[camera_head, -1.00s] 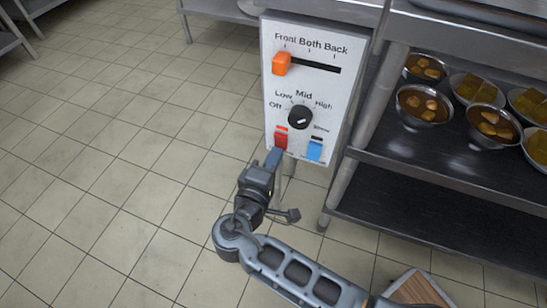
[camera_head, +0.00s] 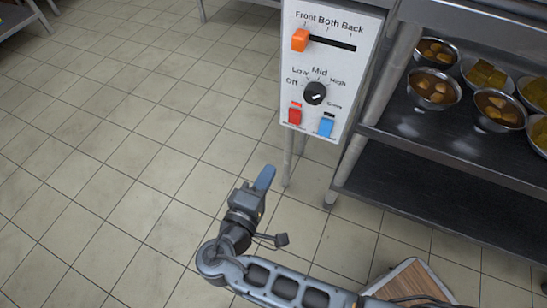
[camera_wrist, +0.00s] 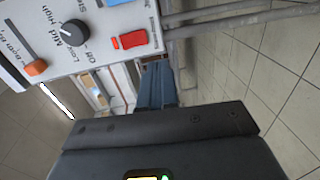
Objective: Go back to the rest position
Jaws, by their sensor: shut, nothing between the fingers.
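My gripper (camera_head: 264,178) is shut and empty, its blue-grey fingertips pointing up and right in the head view, below and left of the control panel (camera_head: 340,40). It is apart from the panel. In the wrist view the shut fingers (camera_wrist: 157,85) show below the tilted panel. The panel has an orange slider (camera_head: 300,40) at the Front end, a black dial (camera_head: 315,93), a red switch (camera_head: 294,114) and a blue switch (camera_head: 326,125). The red switch also shows in the wrist view (camera_wrist: 130,40).
A metal shelf (camera_head: 440,190) to the right holds several bowls of food (camera_head: 434,88). A wooden-topped item (camera_head: 412,281) stands on the floor near my arm. The tiled floor (camera_head: 110,150) to the left is clear.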

